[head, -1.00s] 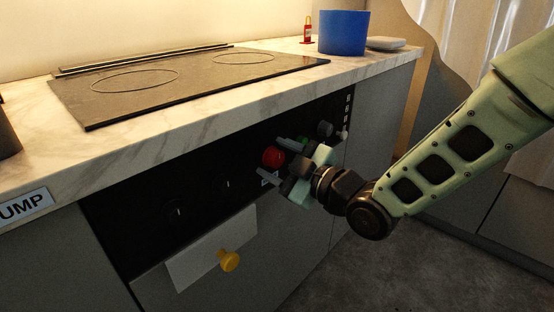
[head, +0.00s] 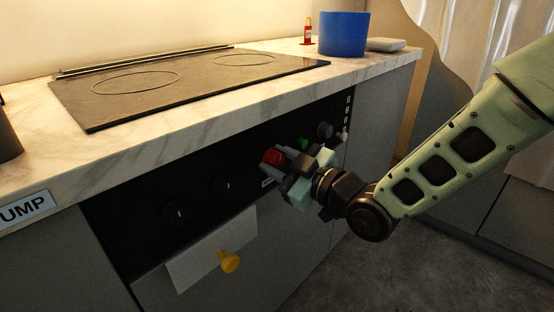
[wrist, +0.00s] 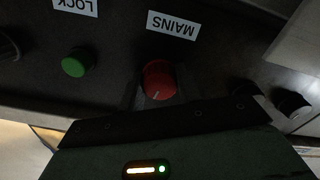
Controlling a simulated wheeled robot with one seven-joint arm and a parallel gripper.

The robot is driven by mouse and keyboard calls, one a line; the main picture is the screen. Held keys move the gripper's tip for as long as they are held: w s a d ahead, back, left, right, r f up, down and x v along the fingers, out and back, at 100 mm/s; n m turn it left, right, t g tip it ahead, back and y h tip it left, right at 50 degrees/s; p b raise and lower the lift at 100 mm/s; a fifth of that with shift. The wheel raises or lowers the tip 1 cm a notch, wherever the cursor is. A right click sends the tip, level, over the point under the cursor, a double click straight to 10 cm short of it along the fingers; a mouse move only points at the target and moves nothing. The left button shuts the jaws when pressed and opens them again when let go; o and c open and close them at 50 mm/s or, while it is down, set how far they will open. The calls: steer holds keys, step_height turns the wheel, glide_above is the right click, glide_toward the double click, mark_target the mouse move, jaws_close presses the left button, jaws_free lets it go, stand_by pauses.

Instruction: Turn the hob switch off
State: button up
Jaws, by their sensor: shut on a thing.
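A round red knob (head: 272,157) sits on the black control panel below the hob (head: 180,85). My gripper (head: 284,166) reaches it from the right and is shut on it, with a finger on either side. In the wrist view the red knob (wrist: 159,80) lies between the fingertips, and a short white mark shows on its face. A white label reading MAINS (wrist: 173,25), upside down in this view, is beside the knob. The fingers hide part of the knob's sides.
A blue pot (head: 343,34) stands on the counter.

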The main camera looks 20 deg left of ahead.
steer(key=m+p, duration=0.1)
steer(key=m, duration=0.3)
steer(key=shift+m, duration=0.3)
steer(key=m+p, duration=0.1)
steer(key=m, duration=0.2)
steer(key=shift+m, duration=0.4)
steer(key=m+p, duration=0.1)
steer(key=m, duration=0.3)
steer(key=shift+p, duration=0.3)
steer(key=shift+m+p, duration=0.45)
steer(key=shift+m, duration=1.05)
steer(key=shift+f, duration=0.1)
steer(key=o, duration=1)
steer(key=shift+c, duration=0.2)
steer(key=shift+d, duration=0.1)
steer(key=p+v, duration=0.1)
steer(key=v, duration=1.6)
